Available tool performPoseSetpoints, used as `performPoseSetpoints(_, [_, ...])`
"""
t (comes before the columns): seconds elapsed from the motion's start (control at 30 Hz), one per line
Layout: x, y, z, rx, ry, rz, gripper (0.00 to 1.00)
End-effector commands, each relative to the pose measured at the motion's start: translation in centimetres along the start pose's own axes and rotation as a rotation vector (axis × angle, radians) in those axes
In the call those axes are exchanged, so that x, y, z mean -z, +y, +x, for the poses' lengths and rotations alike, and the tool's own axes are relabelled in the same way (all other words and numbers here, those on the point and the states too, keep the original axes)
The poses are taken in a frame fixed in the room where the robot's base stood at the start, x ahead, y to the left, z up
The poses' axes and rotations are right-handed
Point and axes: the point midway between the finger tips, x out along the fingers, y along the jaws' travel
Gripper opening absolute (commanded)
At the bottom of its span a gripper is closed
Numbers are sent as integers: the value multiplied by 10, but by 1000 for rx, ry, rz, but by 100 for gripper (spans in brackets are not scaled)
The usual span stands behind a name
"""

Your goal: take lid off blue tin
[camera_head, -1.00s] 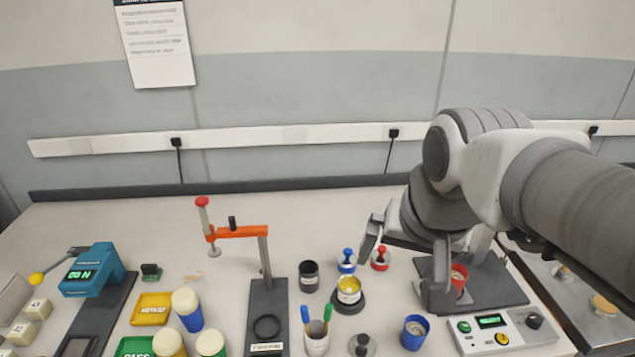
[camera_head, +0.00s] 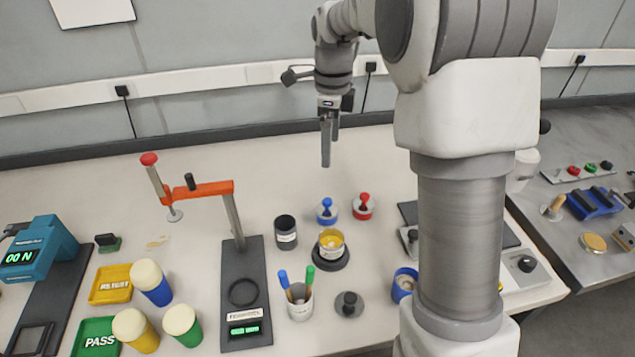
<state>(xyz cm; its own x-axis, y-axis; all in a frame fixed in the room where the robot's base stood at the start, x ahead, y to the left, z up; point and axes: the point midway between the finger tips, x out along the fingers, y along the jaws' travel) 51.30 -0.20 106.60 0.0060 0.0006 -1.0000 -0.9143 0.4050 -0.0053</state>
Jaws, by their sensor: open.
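A blue tin (camera_head: 158,291) with a cream lid (camera_head: 146,273) stands at the left front of the bench, leaning in the picture, with its lid on. A yellow tin (camera_head: 146,343) and a green tin (camera_head: 187,335) with similar cream lids stand next to it. My gripper (camera_head: 331,152) hangs fingers-down over the back middle of the bench, open and empty. It is well to the right of and behind the blue tin, touching nothing. One finger is partly hidden behind the other.
An orange-armed stand (camera_head: 206,190) rises between my gripper and the blue tin. Yellow (camera_head: 102,297) and green (camera_head: 83,348) trays lie beside the tins. A pen cup (camera_head: 300,311), a black cup (camera_head: 286,243) and blue- (camera_head: 326,215) and red-knobbed (camera_head: 363,212) pieces stand mid-bench. My arm hides part of the right side.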

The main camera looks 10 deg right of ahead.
Motion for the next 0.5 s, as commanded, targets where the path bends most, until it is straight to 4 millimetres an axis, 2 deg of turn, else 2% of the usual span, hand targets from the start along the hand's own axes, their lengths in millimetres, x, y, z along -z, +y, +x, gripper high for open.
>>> performPoseSetpoints(0.17, [-1, -3, 19, -10, 5, 37, 100])
performPoseSetpoints(0.5, [-1, -2, 92, -11, 5, 33, 100])
